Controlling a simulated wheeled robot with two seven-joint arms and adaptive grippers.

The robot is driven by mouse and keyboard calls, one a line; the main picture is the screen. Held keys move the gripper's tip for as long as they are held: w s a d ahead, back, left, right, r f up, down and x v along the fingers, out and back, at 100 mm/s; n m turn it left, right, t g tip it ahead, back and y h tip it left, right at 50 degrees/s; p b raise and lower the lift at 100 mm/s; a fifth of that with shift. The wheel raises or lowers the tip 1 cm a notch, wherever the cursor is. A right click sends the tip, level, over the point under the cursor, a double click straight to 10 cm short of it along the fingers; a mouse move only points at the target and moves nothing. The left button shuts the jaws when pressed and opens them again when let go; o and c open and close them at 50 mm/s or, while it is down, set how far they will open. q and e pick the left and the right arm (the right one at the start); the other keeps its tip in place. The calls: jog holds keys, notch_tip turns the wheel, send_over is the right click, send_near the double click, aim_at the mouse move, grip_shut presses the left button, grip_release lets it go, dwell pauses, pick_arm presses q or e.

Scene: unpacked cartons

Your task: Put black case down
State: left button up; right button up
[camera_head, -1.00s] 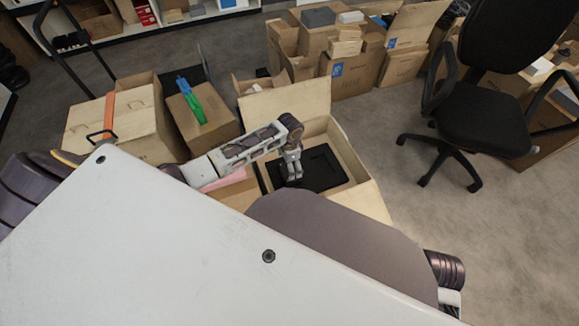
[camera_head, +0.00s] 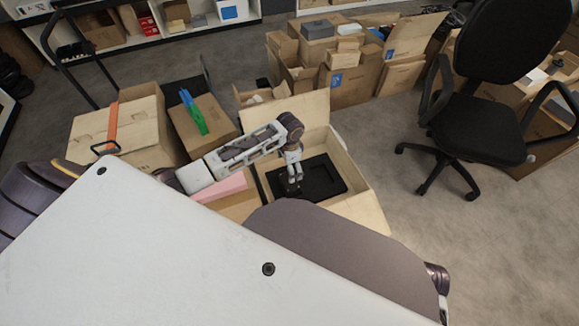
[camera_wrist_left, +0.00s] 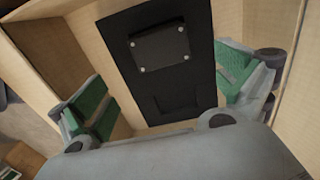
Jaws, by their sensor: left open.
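The black case (camera_head: 322,180) lies flat inside an open cardboard carton (camera_head: 366,205). My left gripper (camera_head: 293,180) reaches down into the carton, over the left part of the case. In the left wrist view the case (camera_wrist_left: 168,88) shows between the two spread green-padded fingers of my left gripper (camera_wrist_left: 166,98). The carton walls show on both sides there. My right gripper is not in view; only a bit of my right arm shows at the lower right.
A carton with a pink item (camera_head: 222,187) stands left of the case's carton. A carton with green and blue items (camera_head: 194,112) and a larger carton (camera_head: 118,125) are further left. An office chair (camera_head: 478,125) stands right. Floor (camera_head: 395,110) between is clear.

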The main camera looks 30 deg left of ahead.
pick_arm(q)
jog(key=s+d+n, duration=0.1)
jog(key=s+d, duration=0.1)
jog(key=s, duration=0.4)
jog(key=s+d+n+t+h, duration=0.1)
jog(key=s+d+n, duration=0.1)
jog(key=s, duration=0.5)
jog(key=s+d+n+t, duration=0.1)
jog(key=s+d+n, duration=0.1)
jog(key=s+d, duration=0.2)
jog(key=shift+s+d+r+h, duration=0.1)
jog(key=shift+s+d+h, duration=0.05)
jog(key=shift+s, duration=0.55)
jog(key=shift+s+d+h, duration=0.1)
jog(key=shift+s+h, duration=0.05)
jog(key=shift+s, duration=0.55)
jog(key=shift+s+a+r+n, duration=0.2)
jog(key=shift+s+a+n, duration=0.15)
jog(key=shift+s+n, duration=0.1)
jog(key=shift+s+a, duration=0.1)
